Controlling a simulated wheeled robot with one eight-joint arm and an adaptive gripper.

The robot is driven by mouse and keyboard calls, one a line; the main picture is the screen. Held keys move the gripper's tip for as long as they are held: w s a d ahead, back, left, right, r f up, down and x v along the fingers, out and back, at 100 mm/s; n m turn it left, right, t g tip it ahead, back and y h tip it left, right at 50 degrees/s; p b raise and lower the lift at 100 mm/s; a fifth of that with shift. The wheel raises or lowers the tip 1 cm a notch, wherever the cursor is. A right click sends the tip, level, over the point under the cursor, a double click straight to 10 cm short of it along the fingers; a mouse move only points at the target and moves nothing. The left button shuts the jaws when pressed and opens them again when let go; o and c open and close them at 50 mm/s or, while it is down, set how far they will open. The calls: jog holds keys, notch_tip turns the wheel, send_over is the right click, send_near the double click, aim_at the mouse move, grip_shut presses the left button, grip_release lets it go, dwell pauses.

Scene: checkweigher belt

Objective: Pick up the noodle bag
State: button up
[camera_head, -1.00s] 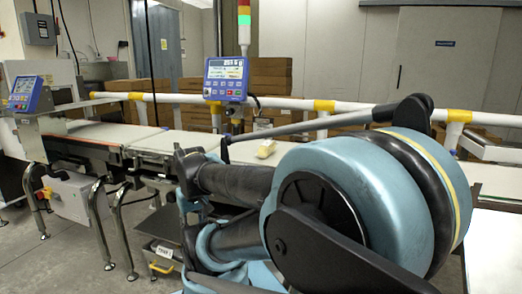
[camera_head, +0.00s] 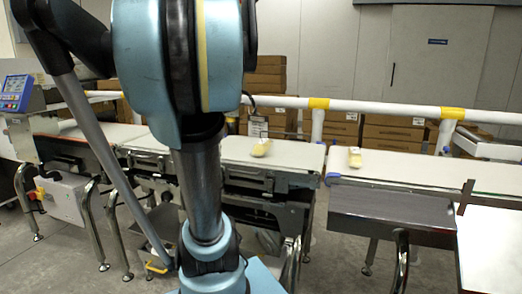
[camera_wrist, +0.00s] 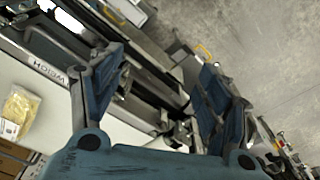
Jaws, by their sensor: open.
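A pale yellow noodle bag (camera_head: 261,148) lies on the middle belt section, just right of my raised arm in the head view. My gripper is not visible in the head view.
A white rail (camera_head: 390,111) with yellow joints runs behind the belts, with stacked cardboard boxes (camera_head: 268,75) beyond. A blue display (camera_head: 15,93) stands far left. A white table top (camera_head: 490,250) is at lower right. Grey floor shows below the belts.

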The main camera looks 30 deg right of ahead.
jog(key=w+d+r+m, duration=0.2)
jog(key=w+d+r, duration=0.25)
jog(key=d, duration=0.25)
jog(key=w+d+r+m, duration=0.1)
jog(key=w+d+r, duration=0.35)
jog(key=d, duration=0.25)
notch_tip(320, 180, up, 4)
jog(key=m+g, duration=0.1)
jog(key=m, duration=0.2)
send_over(262, 141)
jog(key=f, duration=1.1)
jog(key=shift+w+f, duration=0.2)
jog(key=shift+w, duration=0.1)
jog(key=shift+s+d+f, duration=0.15)
jog(key=shift+f, duration=2.6)
jog(key=c, duration=1.5)
jog(key=shift+o, duration=0.2)
